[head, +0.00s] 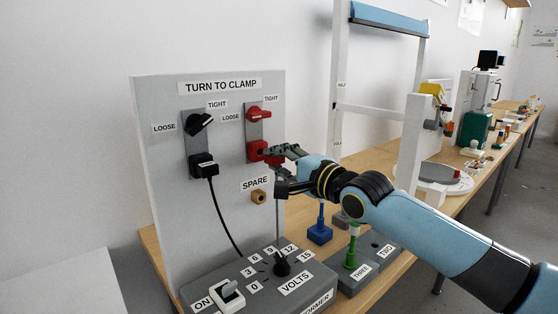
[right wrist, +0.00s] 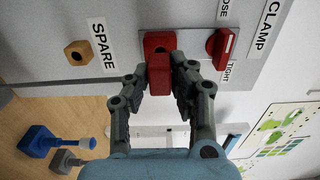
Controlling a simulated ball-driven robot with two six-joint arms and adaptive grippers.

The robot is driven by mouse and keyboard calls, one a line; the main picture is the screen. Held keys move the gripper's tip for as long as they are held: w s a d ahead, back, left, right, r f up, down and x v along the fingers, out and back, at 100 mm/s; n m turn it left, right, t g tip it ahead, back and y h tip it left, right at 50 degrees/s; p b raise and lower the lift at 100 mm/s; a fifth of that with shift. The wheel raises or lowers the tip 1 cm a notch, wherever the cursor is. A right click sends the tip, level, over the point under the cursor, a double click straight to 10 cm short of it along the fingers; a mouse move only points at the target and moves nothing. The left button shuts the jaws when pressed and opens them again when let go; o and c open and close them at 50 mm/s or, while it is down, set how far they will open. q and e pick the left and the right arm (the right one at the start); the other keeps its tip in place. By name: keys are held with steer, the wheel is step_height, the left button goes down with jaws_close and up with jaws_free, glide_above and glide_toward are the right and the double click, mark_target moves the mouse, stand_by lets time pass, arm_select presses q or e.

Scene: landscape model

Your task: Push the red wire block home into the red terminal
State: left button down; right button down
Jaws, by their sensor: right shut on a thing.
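The red terminal (head: 255,150) is on the upright grey panel below a red knob (head: 259,114). In the right wrist view the terminal (right wrist: 160,40) shows a dark hole in its face. The red wire block (right wrist: 159,80) is between the two fingers of my right gripper (right wrist: 160,72), which is shut on it. The block lies right in front of the terminal; I cannot tell how far it is seated. In the head view my right gripper (head: 274,153) is at the terminal and its fingers hide most of the block. My left gripper is not in view.
A black plug (head: 203,165) with a cord sits under a black knob (head: 199,124) to the left. A brown SPARE socket (head: 258,196) is below. A grey transformer box (head: 262,280) stands at the panel's foot, with blue (head: 319,232) and green (head: 351,254) pieces beside it.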

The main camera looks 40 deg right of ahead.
steer(key=shift+p, duration=0.5)
stand_by(0.6)
steer(key=shift+w+a+b, duration=0.1)
steer(key=shift+w+b, duration=1.35)
steer(key=shift+w, duration=0.25)
steer(key=c, duration=1.1)
jaws_free()
steer(key=shift+s, duration=0.6)
steer(key=s, duration=0.7)
steer(key=s+d, duration=0.1)
steer(key=s, duration=0.2)
steer(key=shift+s, duration=0.4)
